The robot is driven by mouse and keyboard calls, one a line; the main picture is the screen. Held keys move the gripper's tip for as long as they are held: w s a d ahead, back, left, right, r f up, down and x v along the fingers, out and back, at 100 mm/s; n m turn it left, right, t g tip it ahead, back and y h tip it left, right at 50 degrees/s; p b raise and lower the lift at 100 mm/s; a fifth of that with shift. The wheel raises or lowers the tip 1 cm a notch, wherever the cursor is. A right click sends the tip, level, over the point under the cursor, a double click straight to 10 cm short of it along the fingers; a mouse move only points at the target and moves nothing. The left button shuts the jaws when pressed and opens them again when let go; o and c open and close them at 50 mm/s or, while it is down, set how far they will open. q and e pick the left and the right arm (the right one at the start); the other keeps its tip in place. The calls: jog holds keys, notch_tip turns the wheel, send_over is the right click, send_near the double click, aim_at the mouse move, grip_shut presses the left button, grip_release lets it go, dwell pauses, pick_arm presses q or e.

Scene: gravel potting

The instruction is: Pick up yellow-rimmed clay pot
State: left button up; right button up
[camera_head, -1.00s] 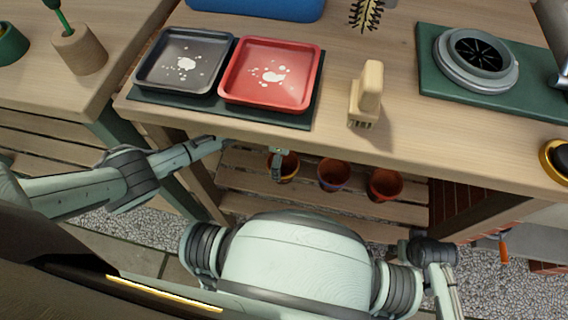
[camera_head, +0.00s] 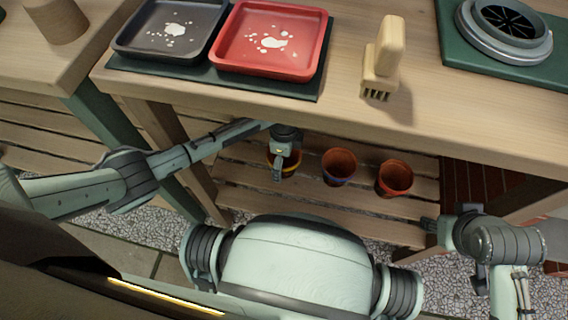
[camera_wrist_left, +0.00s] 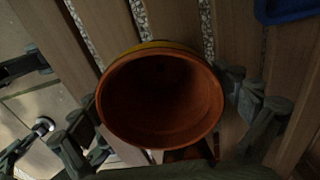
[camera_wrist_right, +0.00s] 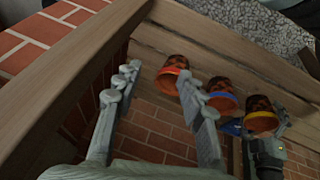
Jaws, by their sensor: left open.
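The yellow-rimmed clay pot (camera_head: 292,170) stands on the slatted lower shelf under the bench, partly hidden by my left gripper (camera_head: 279,165). In the left wrist view the pot (camera_wrist_left: 160,110) is seen from above, its open mouth dark inside and a yellow band at its upper edge. The fingers of my left gripper (camera_wrist_left: 168,115) are spread on either side of it; contact cannot be told. The right wrist view shows the pot (camera_wrist_right: 262,122) beyond two others. My right gripper (camera_wrist_right: 162,95) is open and empty, well away from the yellow-rimmed pot.
A blue-banded pot (camera_head: 339,165) and a red-rimmed pot (camera_head: 394,178) stand to its right on the shelf (camera_head: 320,208). The bench top overhangs them, bearing a black tray (camera_head: 172,28), a red tray (camera_head: 268,42) and a wooden brush (camera_head: 384,60).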

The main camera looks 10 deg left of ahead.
pick_arm(q)
jog(key=shift+f, duration=0.3)
pick_arm(e)
jog(key=shift+w+a+r, duration=0.15)
jog(key=shift+a+r, duration=0.1)
jog(key=shift+r, duration=0.5)
pick_arm(q)
jog(key=c, duration=1.5)
